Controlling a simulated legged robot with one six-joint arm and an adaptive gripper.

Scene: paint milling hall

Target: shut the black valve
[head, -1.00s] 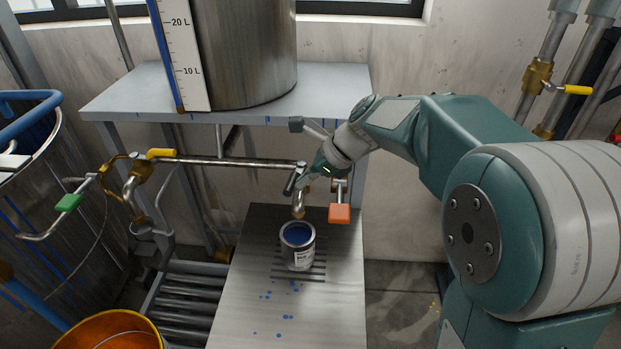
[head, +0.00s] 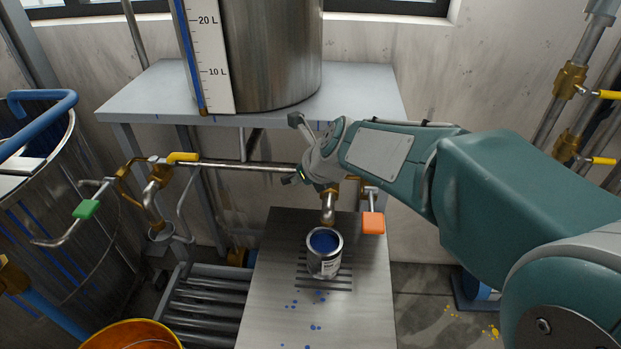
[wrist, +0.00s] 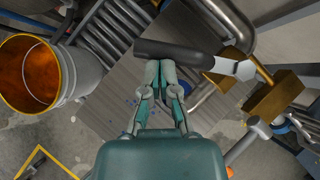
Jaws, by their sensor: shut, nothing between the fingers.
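The black valve lever (wrist: 172,50) lies across the top of the wrist view, its grey shank running right to a brass valve body (wrist: 275,98). My gripper (wrist: 162,66) is shut and empty, with its fingertips right at the lever's side. I cannot tell whether they touch it. In the head view my gripper (head: 291,180) is at the end of the horizontal pipe, left of the brass spout (head: 328,208). The black lever is hidden there behind my gripper and wrist. Below the spout stands an open can (head: 325,262) with blue paint in it.
An orange square handle (head: 373,222) hangs right of the spout. A yellow handle (head: 183,157) and green handle (head: 87,208) are at left. The shelf (head: 150,92) with a steel tank (head: 270,50) stands above. An orange-lined bucket (wrist: 60,82) is on the floor.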

